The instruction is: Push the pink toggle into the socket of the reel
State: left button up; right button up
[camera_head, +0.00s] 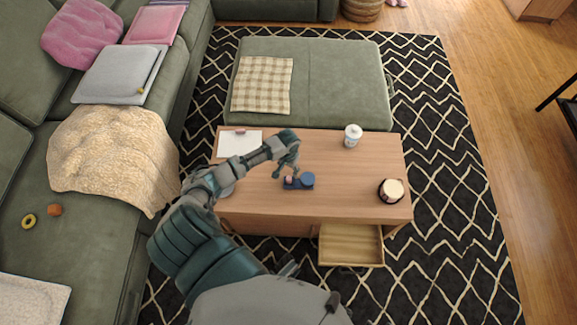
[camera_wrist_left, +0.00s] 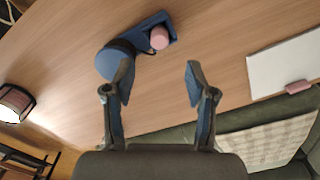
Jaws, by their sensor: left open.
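The reel (camera_head: 308,180) is a blue piece with a round drum on a flat base, on the wooden coffee table. In the left wrist view its drum (camera_wrist_left: 112,62) has a dark cord around it. The pink toggle (camera_head: 289,180) is at the base's left end; in the left wrist view the pink toggle (camera_wrist_left: 159,38) stands at the base beside the drum. I cannot tell how deep it sits, and the socket is not visible. My left gripper (camera_head: 290,169) is open and empty above the table, its fingertips (camera_wrist_left: 160,72) apart from the reel and toggle. My right gripper is not visible.
The coffee table (camera_head: 345,195) also carries a white sheet (camera_head: 238,144), a white lidded jar (camera_head: 353,135) and a dark, pale-topped round item (camera_head: 391,190). An open drawer (camera_head: 351,246) juts from its front. A green sofa (camera_head: 85,245) is left, a green ottoman (camera_head: 340,90) behind.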

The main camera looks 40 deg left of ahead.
pick_arm(q)
jog(key=shift+r, duration=1.25)
